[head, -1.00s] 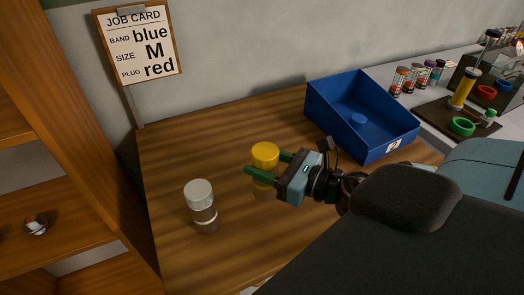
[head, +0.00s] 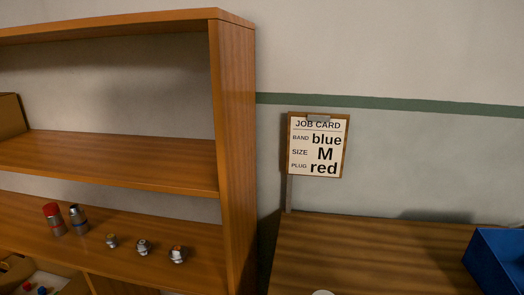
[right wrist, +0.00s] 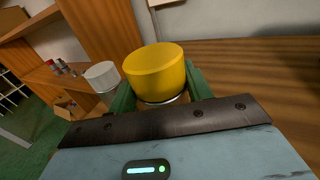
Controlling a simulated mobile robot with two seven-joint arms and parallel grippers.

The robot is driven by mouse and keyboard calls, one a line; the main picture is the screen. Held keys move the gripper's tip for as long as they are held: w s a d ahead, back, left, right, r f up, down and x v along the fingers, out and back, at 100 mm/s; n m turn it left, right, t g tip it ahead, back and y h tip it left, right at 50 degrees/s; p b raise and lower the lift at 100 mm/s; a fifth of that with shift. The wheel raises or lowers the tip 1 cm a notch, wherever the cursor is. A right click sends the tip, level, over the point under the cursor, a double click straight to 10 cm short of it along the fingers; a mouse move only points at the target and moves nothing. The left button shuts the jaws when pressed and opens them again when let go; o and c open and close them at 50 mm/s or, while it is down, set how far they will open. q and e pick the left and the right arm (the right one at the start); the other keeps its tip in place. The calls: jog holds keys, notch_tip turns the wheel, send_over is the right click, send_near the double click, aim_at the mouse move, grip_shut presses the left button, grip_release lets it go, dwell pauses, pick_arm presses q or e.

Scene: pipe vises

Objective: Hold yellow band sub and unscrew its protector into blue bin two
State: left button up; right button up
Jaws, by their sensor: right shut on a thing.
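The yellow-topped sub (right wrist: 153,70) fills the middle of the right wrist view. Its yellow top sits above a thin silvery rim, and its lower body is hidden. My right gripper (right wrist: 160,88) is shut on it, with green fingers on both sides. I cannot tell whether its base touches the table. A blue bin (head: 497,262) is cut off at the right edge of the head view, and its label is out of frame. My left gripper is in neither current view.
A white-capped cylinder (right wrist: 102,76) stands close beside the held sub. The wooden bench (head: 375,250) looks bare between the job card (head: 318,147) and the bin. A wooden shelf unit (head: 235,150) at left holds a red-topped cylinder (head: 53,218) and several small fittings.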

pick_arm(q)
jog(key=shift+t, duration=0.4)
jog(key=w+r, duration=0.1)
jog(key=r+p, duration=0.1)
jog(key=w+r+p, duration=0.1)
jog(key=shift+w+a+r, duration=0.25)
jog(key=shift+w+a, duration=0.05)
pick_arm(e)
jog(key=s+a+m+h, duration=0.2)
jog(key=a+h, duration=0.1)
jog(key=a, duration=0.2)
jog(key=shift+a+r, duration=0.4)
jog(key=shift+r, duration=0.05)
jog(key=shift+s, duration=0.1)
jog(key=shift+a, duration=0.1)
